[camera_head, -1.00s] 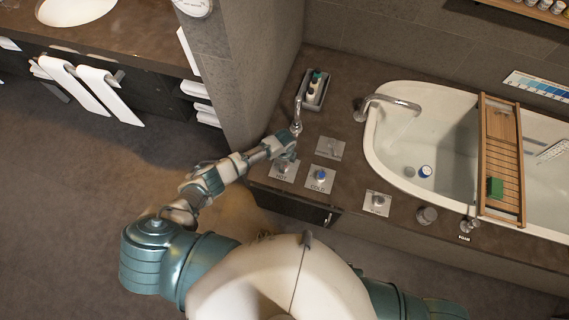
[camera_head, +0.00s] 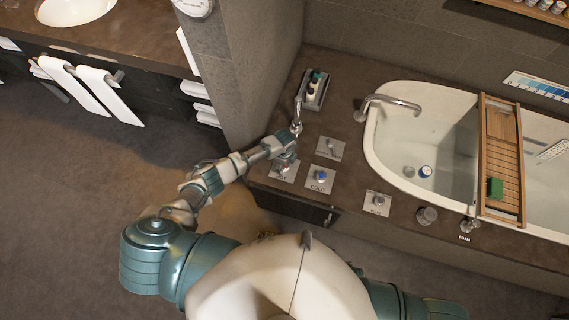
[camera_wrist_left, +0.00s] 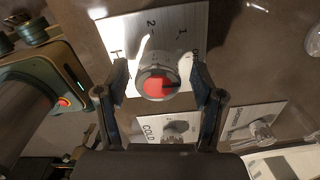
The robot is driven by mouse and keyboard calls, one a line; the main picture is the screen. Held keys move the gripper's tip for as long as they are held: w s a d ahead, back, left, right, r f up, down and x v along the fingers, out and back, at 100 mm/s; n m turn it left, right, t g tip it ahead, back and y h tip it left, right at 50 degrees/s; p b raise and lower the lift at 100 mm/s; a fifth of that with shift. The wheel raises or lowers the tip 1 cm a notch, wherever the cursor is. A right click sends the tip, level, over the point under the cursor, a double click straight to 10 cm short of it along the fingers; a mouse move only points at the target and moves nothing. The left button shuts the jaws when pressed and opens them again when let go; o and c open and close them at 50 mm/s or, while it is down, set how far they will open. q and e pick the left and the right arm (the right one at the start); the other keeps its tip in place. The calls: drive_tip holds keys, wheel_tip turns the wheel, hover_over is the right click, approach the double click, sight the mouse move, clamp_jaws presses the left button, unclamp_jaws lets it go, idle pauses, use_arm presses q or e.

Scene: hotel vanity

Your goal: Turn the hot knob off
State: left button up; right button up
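The hot knob (camera_wrist_left: 157,84) is round and silver with a red cap and a dark pointer mark. In the head view my left gripper (camera_head: 286,160) covers part of the hot knob's plate (camera_head: 283,173). The tub spout (camera_head: 390,101) shows no clear water stream. My right gripper is out of view.
The cold knob (camera_head: 320,175) with a blue cap is just right of the hot one. A lever plate (camera_head: 330,149) and another knob plate (camera_head: 377,203) are nearby. A bottle tray (camera_head: 313,90) stands behind. A wooden rack (camera_head: 502,150) spans the tub.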

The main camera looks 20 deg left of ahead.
use_arm(q)
wheel_tip(320, 180, up, 12)
idle(0.6)
drive_tip(key=shift+f, duration=0.1)
idle(0.4)
